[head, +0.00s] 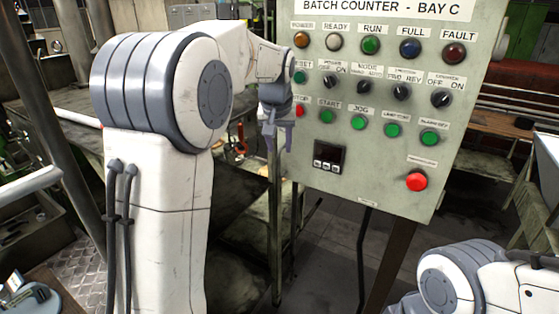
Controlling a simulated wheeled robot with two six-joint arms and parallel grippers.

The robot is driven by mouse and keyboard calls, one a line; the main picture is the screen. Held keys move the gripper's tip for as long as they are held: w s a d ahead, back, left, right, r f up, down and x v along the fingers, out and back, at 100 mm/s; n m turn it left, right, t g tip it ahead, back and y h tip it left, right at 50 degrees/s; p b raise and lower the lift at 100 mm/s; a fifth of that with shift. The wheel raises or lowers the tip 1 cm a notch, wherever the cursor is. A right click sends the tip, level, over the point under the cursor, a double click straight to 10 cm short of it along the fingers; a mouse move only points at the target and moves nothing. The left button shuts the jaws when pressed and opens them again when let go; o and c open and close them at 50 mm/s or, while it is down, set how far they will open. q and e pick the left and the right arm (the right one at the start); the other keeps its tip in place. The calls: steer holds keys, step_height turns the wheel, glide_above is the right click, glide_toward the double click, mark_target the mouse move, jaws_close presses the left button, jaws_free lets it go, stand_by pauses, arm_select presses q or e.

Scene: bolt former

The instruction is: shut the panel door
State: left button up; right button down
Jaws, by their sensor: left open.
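The grey-green control panel (345,200) faces me at the centre right, under the heading "BATCH COUNTER - BAY C". Its front carries lamps, knobs, green push buttons, a small black counter and a red mushroom button. I cannot tell a separate door from the panel front, nor whether it stands ajar. My left gripper (278,147) is at the panel's left edge in the picture, fingers pointing down, open and empty. Whether it touches the edge cannot be told. My right gripper is out of view; only part of my right arm shows at the lower right.
A dark post (391,265) stands under the panel. Machinery and a workbench (65,105) fill the left, with a metal rail (30,185) nearer me. Dark floor shows below the panel.

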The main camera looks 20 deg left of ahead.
arm_select(q)
steer(key=v, duration=0.3)
steer(key=shift+s+r, duration=0.1)
steer(key=shift+r, duration=0.1)
steer(key=s+d+f+m+g+h+b, duration=0.1)
steer(key=s+d+f+m+b, duration=0.15)
steer(key=s+d+f, duration=0.5)
steer(key=s+d+f+m+g+h+b, duration=0.1)
steer(key=s+d+f+m, duration=0.3)
steer(key=s+d, duration=0.55)
steer(key=s+d+f+m+g+b, duration=0.1)
steer(key=s+d+f+m, duration=0.1)
steer(key=s+f, duration=0.3)
steer(key=s+d+f+m+g+b, duration=0.1)
steer(key=s+f, duration=0.4)
steer(key=s, duration=0.6)
steer(key=shift+s+d+f+m, duration=0.35)
steer(key=shift+s+f+m, duration=0.05)
steer(key=shift+m, duration=0.35)
